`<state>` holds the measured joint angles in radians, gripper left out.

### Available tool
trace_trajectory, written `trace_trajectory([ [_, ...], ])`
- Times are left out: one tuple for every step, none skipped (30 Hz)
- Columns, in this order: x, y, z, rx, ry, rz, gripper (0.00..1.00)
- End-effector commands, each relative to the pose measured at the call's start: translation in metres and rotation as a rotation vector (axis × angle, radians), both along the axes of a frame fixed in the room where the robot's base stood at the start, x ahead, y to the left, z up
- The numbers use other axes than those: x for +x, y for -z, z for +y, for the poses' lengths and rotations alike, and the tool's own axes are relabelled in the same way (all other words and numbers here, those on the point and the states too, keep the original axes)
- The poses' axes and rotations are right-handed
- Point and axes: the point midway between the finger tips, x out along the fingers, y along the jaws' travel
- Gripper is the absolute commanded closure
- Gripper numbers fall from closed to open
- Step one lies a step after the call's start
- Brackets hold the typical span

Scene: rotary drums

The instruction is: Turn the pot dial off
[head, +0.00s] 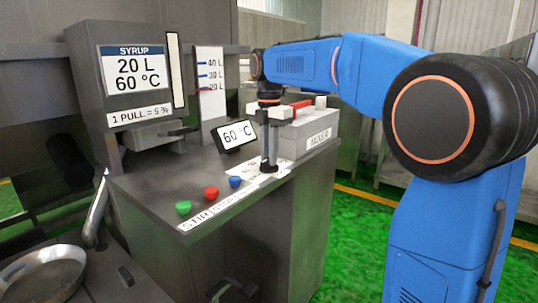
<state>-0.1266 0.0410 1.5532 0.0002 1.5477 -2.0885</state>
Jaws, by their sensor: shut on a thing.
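My gripper (269,166) points straight down at the top of the grey counter (150,190), its fingers shut on the pot dial. The dial itself is hidden between and behind the fingers, so its pointer setting cannot be read. A white label with partly covered print (248,178) lies around the fingertips. A small tilted display (237,135) just behind and left of the gripper reads 60 °C.
Green (183,207), red (211,193) and blue (235,182) buttons sit left of the gripper. A mixer box (318,138) with a red lever stands close behind right. A syrup dispenser (136,75) rises at the left, and a metal pan (42,275) is low left.

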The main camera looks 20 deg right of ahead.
Motion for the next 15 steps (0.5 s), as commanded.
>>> trace_trajectory([
  [0.0006, -0.001, -0.0001, 0.0, -0.001, -0.004, 1.0],
  [0.0006, -0.0011, -0.0001, 0.0, 0.0, -0.004, 1.0],
  [0.0006, -0.0011, -0.0001, 0.0, 0.0, -0.004, 1.0],
  [0.0006, -0.0011, -0.0001, 0.0, 0.0, -0.004, 1.0],
  [0.0006, -0.0011, -0.0001, 0.0, 0.0, -0.004, 1.0],
  [0.0006, -0.0011, -0.0001, 0.0, 0.0, -0.004, 0.81],
  [0.0006, -0.0011, -0.0001, 0.0, 0.0, -0.004, 0.74],
  [0.0006, -0.001, -0.0001, 0.0, 0.0, -0.003, 0.67],
  [0.0005, -0.0009, -0.0001, 0.0, 0.0, -0.003, 0.67],
  [0.0004, -0.0008, -0.0001, 0.0, 0.0, -0.003, 0.67],
  [0.0004, -0.0007, -0.0001, 0.0, 0.0, -0.002, 0.67],
  [0.0003, -0.0006, -0.0001, 0.0, 0.0, -0.001, 0.67],
  [0.0003, -0.0006, 0.0, 0.0, 0.001, -0.001, 0.67],
  [0.0003, -0.0005, 0.0, 0.0, 0.001, -0.001, 0.67],
  [0.0003, -0.0005, 0.0, 0.0, 0.001, -0.001, 0.67],
])
